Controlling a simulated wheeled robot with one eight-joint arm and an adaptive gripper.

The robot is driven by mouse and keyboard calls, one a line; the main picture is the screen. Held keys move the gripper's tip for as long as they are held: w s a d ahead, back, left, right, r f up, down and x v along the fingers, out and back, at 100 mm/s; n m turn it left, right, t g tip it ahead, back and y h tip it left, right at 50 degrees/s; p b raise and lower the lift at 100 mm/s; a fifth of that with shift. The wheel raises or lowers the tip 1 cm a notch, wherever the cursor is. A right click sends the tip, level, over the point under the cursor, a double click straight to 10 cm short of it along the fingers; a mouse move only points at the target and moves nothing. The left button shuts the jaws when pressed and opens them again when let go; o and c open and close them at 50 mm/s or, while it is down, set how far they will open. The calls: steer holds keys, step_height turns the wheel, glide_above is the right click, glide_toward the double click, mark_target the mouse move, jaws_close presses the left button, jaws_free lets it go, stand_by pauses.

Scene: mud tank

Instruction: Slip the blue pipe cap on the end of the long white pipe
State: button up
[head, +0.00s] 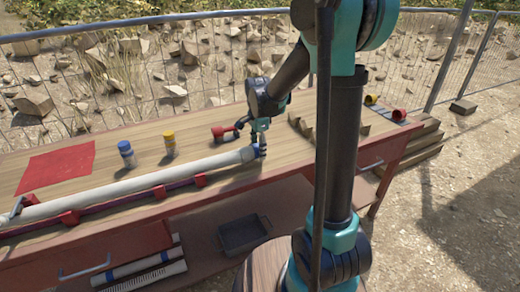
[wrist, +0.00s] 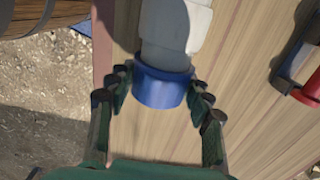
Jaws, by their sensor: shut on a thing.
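The long white pipe (head: 130,185) lies along the front of the workbench, and its right end is at my gripper (head: 261,148). The blue pipe cap (wrist: 160,88) sits between the fingers of my gripper (wrist: 161,92) in the wrist view, with a finger at each side. The narrower grey end of the pipe (wrist: 172,35) meets the cap's far rim and appears to go into it, in line with it. How deep it sits is hidden by the rim. In the head view the cap is small and partly covered by the fingers.
A red-ended tool (head: 224,132) lies close behind my gripper. A grey tray (head: 243,235) is on the shelf below.

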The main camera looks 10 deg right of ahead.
steer(key=shift+a, duration=0.15)
steer(key=o, duration=1)
steer(key=shift+r, duration=0.1)
step_height(320, 180, up, 12)
steer(key=shift+s+f, duration=0.1)
steer(key=shift+f, duration=0.15)
steer(key=s+d+f+n+t, duration=0.2)
steer(key=s+d+f+n, duration=0.2)
steer(key=s+f+n, duration=0.3)
steer(key=s+d+f+n+t, duration=0.2)
steer(key=s+d+f+n, duration=0.3)
steer(key=s, duration=0.8)
step_height(320, 180, down, 3)
steer(key=shift+d+f+n, duration=0.1)
steer(key=shift+d+n, duration=0.2)
steer(key=shift+n, duration=0.9)
